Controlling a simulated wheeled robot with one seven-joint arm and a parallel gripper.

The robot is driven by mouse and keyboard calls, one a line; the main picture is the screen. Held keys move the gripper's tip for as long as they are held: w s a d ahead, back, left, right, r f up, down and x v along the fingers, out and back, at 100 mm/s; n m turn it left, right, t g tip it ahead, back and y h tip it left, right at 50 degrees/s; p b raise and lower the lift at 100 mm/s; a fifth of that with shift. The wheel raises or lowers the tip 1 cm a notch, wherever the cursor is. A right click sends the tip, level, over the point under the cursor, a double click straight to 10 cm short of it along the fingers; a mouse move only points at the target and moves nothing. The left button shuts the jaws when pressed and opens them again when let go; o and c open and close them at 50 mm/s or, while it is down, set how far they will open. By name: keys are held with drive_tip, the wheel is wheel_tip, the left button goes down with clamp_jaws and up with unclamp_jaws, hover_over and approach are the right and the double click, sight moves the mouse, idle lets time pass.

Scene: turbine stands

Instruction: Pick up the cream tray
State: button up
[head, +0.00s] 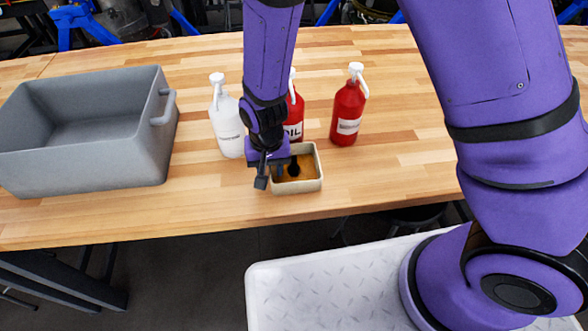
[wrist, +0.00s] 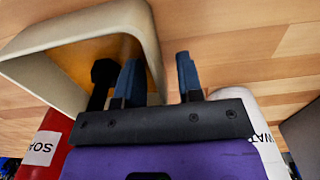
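The cream tray (head: 310,182) is a small open box with a tan inside, standing on the wooden table near its front edge. In the wrist view the tray (wrist: 60,30) fills the upper left. My gripper (head: 270,177) is open at the tray's left wall. In the wrist view my gripper (wrist: 160,82) has one finger inside the tray and one outside, with the wall between them and gaps visible.
A white pump bottle (head: 228,125) stands behind left of the tray. A red bottle marked OIL (head: 294,120) stands close behind, partly hidden by my arm. Another red bottle (head: 347,112) stands behind right. A large grey bin (head: 85,155) is at the left. The table (head: 400,165) is clear at right.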

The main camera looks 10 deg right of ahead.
clamp_jaws()
drive_tip(key=shift+r, duration=0.1)
idle(0.3)
